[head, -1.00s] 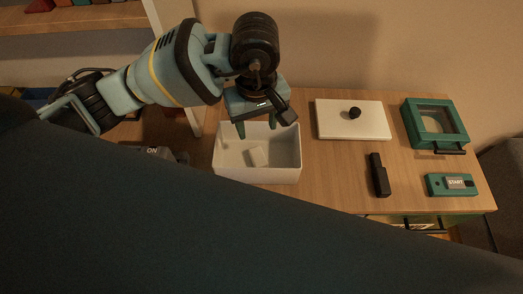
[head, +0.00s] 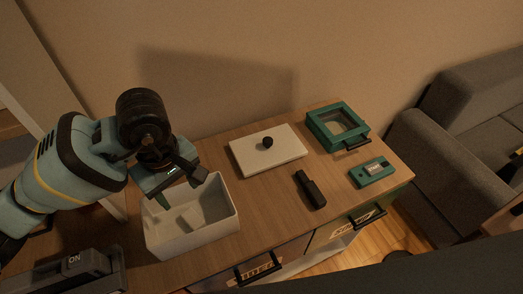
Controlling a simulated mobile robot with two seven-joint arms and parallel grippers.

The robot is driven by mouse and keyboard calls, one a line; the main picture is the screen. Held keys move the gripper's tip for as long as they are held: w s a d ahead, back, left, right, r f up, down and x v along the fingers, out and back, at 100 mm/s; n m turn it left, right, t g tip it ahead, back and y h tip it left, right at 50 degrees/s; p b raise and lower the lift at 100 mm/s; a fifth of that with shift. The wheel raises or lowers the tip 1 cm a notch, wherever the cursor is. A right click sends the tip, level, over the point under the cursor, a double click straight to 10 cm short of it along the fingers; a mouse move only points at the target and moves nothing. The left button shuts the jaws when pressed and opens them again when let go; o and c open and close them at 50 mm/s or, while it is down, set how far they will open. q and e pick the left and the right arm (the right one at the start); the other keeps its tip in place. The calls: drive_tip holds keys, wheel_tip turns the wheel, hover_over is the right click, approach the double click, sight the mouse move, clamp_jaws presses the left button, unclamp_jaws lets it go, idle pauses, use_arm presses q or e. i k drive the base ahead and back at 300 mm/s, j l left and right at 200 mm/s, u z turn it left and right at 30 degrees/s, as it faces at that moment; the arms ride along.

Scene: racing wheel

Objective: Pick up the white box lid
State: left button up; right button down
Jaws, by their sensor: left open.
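The white box lid (head: 268,150) lies flat on the wooden table, with a black round knob (head: 267,142) on its top. The open white box (head: 190,241) stands to the left of the lid, and a small pale block shows inside it. My left gripper (head: 178,192) is over the far left part of the box, apart from the lid and to its left. It is open, with its fingers pointing down and no object seen between them. My right gripper is not in view.
A black bar (head: 310,189) lies in front of the lid. A green framed box (head: 338,126) and a green START device (head: 372,173) are at the right. A grey ON device (head: 75,273) is at the lower left. A grey sofa (head: 447,135) stands beyond the table's right end.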

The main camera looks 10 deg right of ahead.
sight(254, 154)
drive_tip(key=l+z, duration=0.25)
drive_tip(key=l, duration=0.45)
drive_tip(key=i+l+z, duration=0.1)
drive_tip(key=l+z, duration=0.15)
drive_tip(key=l, duration=0.45)
